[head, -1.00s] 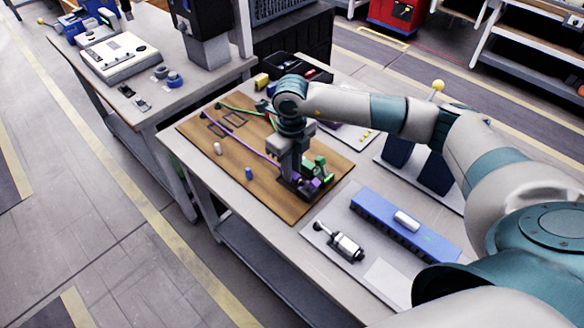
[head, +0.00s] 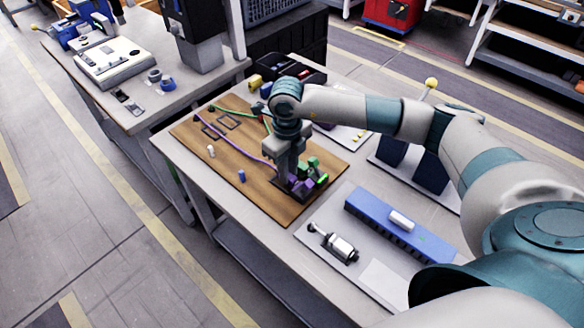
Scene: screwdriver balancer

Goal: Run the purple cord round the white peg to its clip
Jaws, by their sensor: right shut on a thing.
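The purple cord (head: 237,147) runs from the far left of the brown board (head: 285,211) to my right gripper (head: 281,178). The gripper is low over the board and shut on the cord, with its fingertips partly hidden. The white peg (head: 211,152) stands upright on the board's near left side. The cord passes on its far side, apart from it. A purple clip (head: 302,187) sits on a dark base just right of the gripper. My left gripper is not in view.
A blue peg (head: 241,176) stands between the white peg and the gripper. Green clip parts (head: 313,165) stand beside the purple clip. A green cord (head: 228,112) lies behind. A grey tray (head: 378,275) holds a blue block and a white-and-black tool. The board's near left is clear.

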